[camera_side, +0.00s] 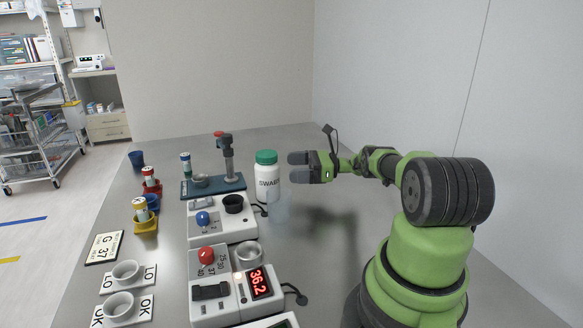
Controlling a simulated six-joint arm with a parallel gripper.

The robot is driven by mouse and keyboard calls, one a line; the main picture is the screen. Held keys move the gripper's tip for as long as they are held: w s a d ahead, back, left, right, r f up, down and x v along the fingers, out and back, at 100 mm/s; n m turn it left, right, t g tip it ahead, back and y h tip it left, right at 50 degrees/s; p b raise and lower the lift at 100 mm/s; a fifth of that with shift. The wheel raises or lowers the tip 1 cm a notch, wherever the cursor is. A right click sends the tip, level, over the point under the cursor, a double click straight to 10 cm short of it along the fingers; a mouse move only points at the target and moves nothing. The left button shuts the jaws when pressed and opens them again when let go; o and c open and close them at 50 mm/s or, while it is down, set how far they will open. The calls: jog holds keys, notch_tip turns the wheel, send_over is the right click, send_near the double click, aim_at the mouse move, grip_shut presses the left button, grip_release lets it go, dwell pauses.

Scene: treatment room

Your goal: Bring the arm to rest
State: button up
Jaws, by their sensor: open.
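My gripper (292,167) is at the end of my green and black arm, held above the grey table (330,230). Its two dark fingers are apart and point left, with nothing between them. A white bottle with a green lid, lettered SWABS (267,183), stands upright just left of the fingertips. A small gap shows between the bottle and the fingers. My arm is bent and reaches left from its base at the right.
Left of the bottle are a dark stand (228,160), a white unit with a blue knob (203,218), and a heater-like unit with a red display (259,283). Small vials in coloured holders (145,222) and white cups (126,271) line the left edge. A wall (400,80) bounds the right.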

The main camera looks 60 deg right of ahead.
jog(key=w+r+m+t+h, duration=0.1)
jog(key=w+r+m+h, duration=0.25)
jog(key=r, duration=0.45)
jog(key=w+d+r+m+t+h, duration=0.1)
jog(key=w+r+m+h, duration=0.1)
jog(key=w+r+m, duration=0.4)
jog(key=w+r+m+t+h, duration=0.2)
jog(key=w+r+m, duration=0.15)
jog(key=r, duration=0.55)
jog(key=a+r+m+g+h, duration=0.2)
jog(key=a+r+m+h, duration=0.55)
jog(key=r+m, duration=0.6)
jog(key=s+a+f+m+g+y, duration=0.3)
jog(key=s+a+f+m+g, duration=0.2)
jog(key=s+a+m, duration=0.4)
jog(key=s+a+f+m+g+y, duration=0.4)
jog(key=s+a+m, duration=0.6)
jog(key=s+a, duration=0.6)
jog(key=s+f+g, duration=0.1)
jog(key=s+f, duration=0.1)
jog(key=s, duration=0.2)
jog(key=shift+s+a+f+y, duration=0.25)
jog(key=shift+s+a+y, duration=0.05)
jog(key=shift+a, duration=0.1)
